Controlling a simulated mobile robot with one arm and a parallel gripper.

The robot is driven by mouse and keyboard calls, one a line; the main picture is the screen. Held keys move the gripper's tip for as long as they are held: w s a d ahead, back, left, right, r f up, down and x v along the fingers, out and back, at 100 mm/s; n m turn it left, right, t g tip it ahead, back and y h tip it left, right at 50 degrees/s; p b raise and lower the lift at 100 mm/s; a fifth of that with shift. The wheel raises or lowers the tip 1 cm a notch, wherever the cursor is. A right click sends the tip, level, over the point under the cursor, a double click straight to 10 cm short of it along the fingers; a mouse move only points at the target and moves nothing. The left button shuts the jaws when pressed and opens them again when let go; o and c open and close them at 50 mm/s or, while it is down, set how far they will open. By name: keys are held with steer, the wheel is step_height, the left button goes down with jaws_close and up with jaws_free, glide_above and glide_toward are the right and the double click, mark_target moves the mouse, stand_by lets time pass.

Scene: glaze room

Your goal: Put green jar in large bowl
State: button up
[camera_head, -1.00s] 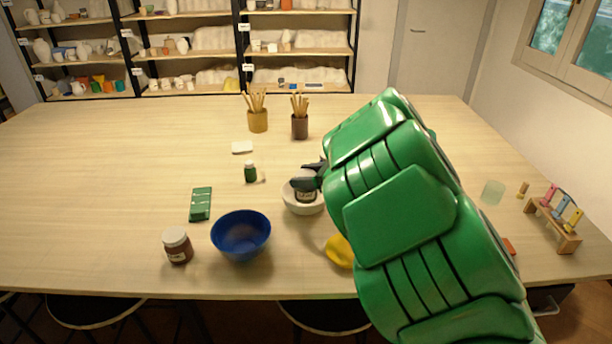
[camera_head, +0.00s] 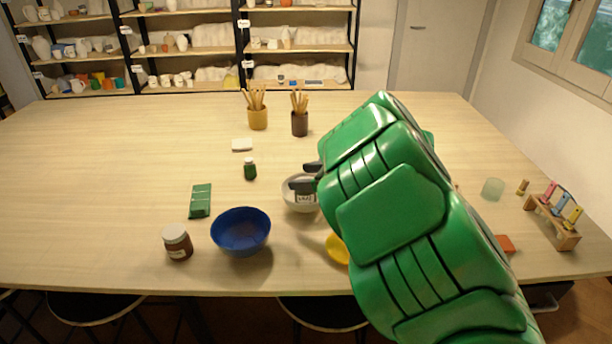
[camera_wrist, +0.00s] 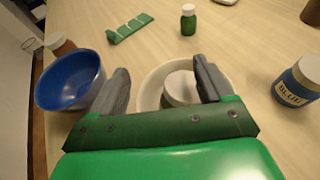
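The green jar (camera_head: 250,170), small with a white lid, stands upright on the table left of my arm; it also shows at the top of the wrist view (camera_wrist: 188,20). A deep blue bowl (camera_head: 241,232), the largest bowl in view, stands empty nearer the front edge and at left in the wrist view (camera_wrist: 70,82). A white bowl (camera_wrist: 150,90) lies below my gripper (camera_wrist: 160,82), with a white-lidded jar (camera_wrist: 180,88) in it. My gripper is open above it, with no object visibly held; the fingers partly hide bowl and jar.
A brown jar (camera_head: 177,244) stands left of the blue bowl, and a green palette (camera_head: 200,200) lies behind it. A jar labelled blue (camera_wrist: 298,82) stands right of my gripper. Two brush cups (camera_head: 257,118) (camera_head: 299,124) stand behind. The table's left side is clear.

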steer(key=shift+o, duration=0.2)
steer(key=shift+r, duration=0.1)
steer(key=shift+r, duration=0.45)
steer(key=shift+d+r, duration=0.15)
steer(key=shift+d, duration=0.05)
steer(key=v, duration=1.1)
steer(key=shift+s+d, duration=0.2)
